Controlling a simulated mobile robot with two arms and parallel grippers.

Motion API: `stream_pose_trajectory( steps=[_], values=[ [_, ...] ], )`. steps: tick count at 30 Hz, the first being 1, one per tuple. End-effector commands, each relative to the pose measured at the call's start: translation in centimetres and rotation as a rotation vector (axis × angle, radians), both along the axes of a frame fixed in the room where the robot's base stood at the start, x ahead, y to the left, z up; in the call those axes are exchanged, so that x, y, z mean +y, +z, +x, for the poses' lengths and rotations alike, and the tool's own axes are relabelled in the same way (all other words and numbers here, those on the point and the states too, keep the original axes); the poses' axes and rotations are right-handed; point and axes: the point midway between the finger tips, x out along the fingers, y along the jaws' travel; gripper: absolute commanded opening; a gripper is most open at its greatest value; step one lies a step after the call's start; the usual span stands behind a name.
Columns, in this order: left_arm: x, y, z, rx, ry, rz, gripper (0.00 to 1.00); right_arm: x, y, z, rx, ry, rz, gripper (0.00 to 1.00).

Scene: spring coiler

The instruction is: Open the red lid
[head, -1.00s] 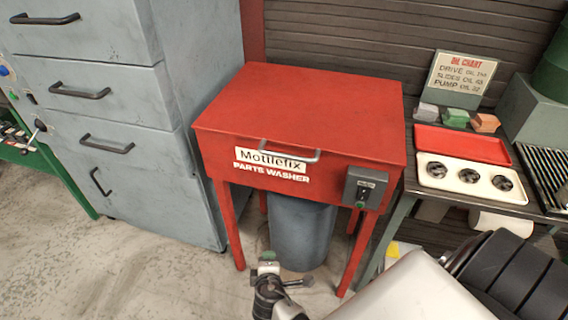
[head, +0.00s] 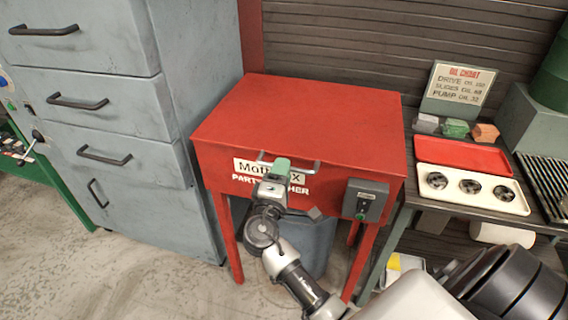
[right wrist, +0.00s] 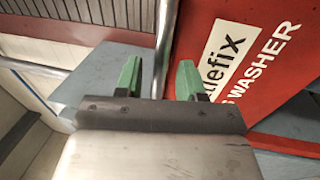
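The red lid (head: 310,112) of the parts washer lies flat and closed on the red cabinet in the head view. Its silver bar handle (head: 306,172) is on the front edge, partly hidden by my right gripper (head: 277,172). That gripper is at the washer's front, over the label. In the right wrist view the green fingertips of my right gripper (right wrist: 158,78) are apart, and the silver handle bar (right wrist: 166,40) appears in the gap between them. I cannot tell whether they touch it. My left gripper is not in view.
A grey drawer cabinet (head: 110,110) stands close on the left. On the right, a bench carries a red tray (head: 462,154), a cream tray (head: 455,202) and an oil chart (head: 458,88). A switch box (head: 365,200) is on the washer's front right.

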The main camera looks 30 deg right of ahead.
Motion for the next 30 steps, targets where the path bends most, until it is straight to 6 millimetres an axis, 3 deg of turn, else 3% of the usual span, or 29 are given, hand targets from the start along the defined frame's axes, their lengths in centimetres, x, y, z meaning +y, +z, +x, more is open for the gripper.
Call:
stream_pose_trajectory(
  steps=[6,14,22,30],
  values=[
    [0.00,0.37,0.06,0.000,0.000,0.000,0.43,-1.25,0.31,1.04,0.000,-0.001,0.000,0.39],
    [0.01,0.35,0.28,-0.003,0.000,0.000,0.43,-1.31,0.27,1.11,0.001,0.000,0.001,0.39],
    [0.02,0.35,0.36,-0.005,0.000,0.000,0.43,-1.30,0.25,1.08,0.001,0.000,0.001,0.00],
    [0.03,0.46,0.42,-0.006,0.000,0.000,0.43,-1.28,0.33,1.12,0.002,0.000,0.002,0.00]
  ],
)
